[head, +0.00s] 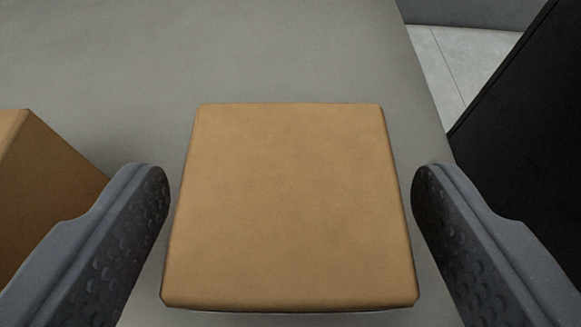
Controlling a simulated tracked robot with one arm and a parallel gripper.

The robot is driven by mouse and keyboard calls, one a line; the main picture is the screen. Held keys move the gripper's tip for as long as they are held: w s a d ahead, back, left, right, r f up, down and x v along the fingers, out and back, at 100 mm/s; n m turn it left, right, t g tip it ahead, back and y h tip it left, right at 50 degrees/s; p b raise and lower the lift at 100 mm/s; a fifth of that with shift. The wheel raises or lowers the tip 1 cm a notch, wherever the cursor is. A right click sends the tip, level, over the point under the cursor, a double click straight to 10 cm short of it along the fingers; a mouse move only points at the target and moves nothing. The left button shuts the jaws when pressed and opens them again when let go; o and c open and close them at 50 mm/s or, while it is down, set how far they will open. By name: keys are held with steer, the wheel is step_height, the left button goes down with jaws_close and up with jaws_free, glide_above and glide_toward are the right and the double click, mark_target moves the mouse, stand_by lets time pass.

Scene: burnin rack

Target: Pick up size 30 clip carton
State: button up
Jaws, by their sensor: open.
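A brown cardboard carton (290,205) with a plain top is in the middle of the head view, on a grey surface. No size marking shows on the part I see. My gripper (290,190) is open, with one dark textured finger to the left of the carton and one to the right. A narrow gap shows between each finger and the carton's sides. The carton's lower sides are hidden from this angle.
Another brown carton (45,195) stands at the left edge, partly behind the left finger. The grey surface (250,50) is clear beyond the middle carton. A black panel (530,120) stands at the right, with pale floor tiles (455,65) beyond the surface's right edge.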

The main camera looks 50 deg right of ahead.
mark_target(289, 171)
steer(key=x, duration=0.3)
steer(key=shift+w+d+f, duration=0.1)
steer(key=shift+w, duration=0.1)
steer(key=shift+c, duration=0.3)
steer(key=c, duration=1.1)
steer(key=shift+o, duration=0.2)
